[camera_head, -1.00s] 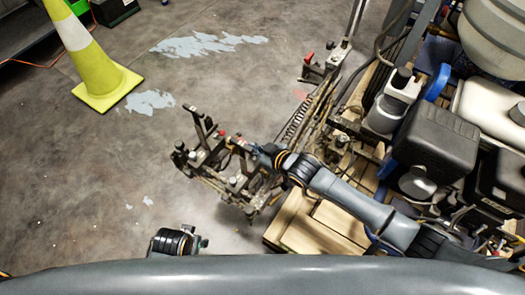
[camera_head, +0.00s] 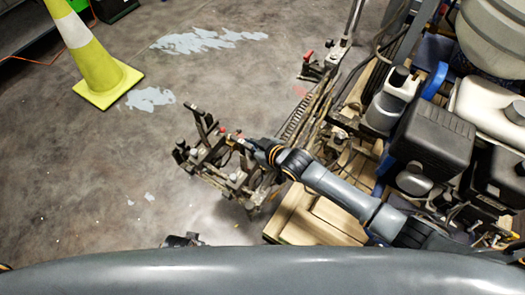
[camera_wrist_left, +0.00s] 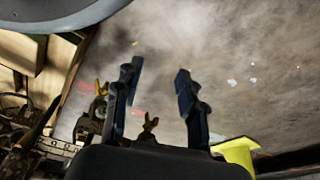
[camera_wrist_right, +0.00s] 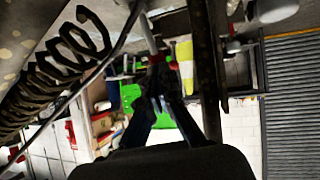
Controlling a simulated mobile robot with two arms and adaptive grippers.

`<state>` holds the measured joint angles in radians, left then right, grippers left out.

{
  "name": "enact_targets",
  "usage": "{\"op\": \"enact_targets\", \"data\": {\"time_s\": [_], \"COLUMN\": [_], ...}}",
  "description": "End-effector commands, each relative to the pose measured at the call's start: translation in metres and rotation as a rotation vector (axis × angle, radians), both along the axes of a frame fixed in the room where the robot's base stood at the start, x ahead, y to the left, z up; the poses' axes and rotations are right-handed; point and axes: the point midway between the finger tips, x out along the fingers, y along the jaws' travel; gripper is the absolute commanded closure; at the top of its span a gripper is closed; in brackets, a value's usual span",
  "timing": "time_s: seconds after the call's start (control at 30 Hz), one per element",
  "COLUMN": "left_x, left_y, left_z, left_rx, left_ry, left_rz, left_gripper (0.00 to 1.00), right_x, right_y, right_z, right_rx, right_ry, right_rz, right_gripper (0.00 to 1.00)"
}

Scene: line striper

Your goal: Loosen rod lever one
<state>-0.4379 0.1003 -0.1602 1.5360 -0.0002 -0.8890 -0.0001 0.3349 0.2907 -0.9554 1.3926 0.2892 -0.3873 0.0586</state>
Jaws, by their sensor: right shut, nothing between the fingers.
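The line striper (camera_head: 432,137) stands at the right in the head view, with a rod-and-clamp assembly (camera_head: 205,157) reaching out over the floor. A small red-tipped part (camera_head: 222,132) is on this assembly, and a red-handled lever (camera_head: 308,57) stands farther back. I cannot tell which is rod lever one. My right gripper (camera_head: 241,143) is at the assembly, close to the red-tipped part; contact is unclear. In the right wrist view its fingers (camera_wrist_right: 157,68) are together and empty, beside a metal bar. My left gripper (camera_wrist_left: 157,76) is open and empty above the floor.
A coil spring (camera_wrist_right: 65,60) hangs close at the left in the right wrist view. A yellow cone (camera_head: 95,60) stands at the upper left. Wooden boards (camera_head: 310,218) lie under the striper.

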Motion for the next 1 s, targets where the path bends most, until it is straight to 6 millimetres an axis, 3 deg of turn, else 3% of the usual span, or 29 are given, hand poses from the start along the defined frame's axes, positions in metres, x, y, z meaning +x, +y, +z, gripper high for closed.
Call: {"op": "enact_targets", "data": {"time_s": [0.43,0.8,1.0], "left_x": [0.000,-0.006,-0.006], "left_y": [0.000,0.000,-0.001], "left_z": [0.000,-0.010,-0.010], "left_rx": [0.000,-0.001,-0.003], "left_ry": [-0.001,0.008,0.007], "left_rz": [0.000,-0.001,-0.002], "left_gripper": [0.60,0.60,0.60], "right_x": [-0.001,-0.008,-0.016], "right_y": [0.000,-0.011,-0.019], "right_z": [0.000,-0.007,-0.001], "right_rx": [0.002,0.001,0.002], "right_ry": [-0.001,-0.001,-0.001], "right_rz": [0.001,0.000,0.001], "right_gripper": [1.00,1.00,1.00]}}
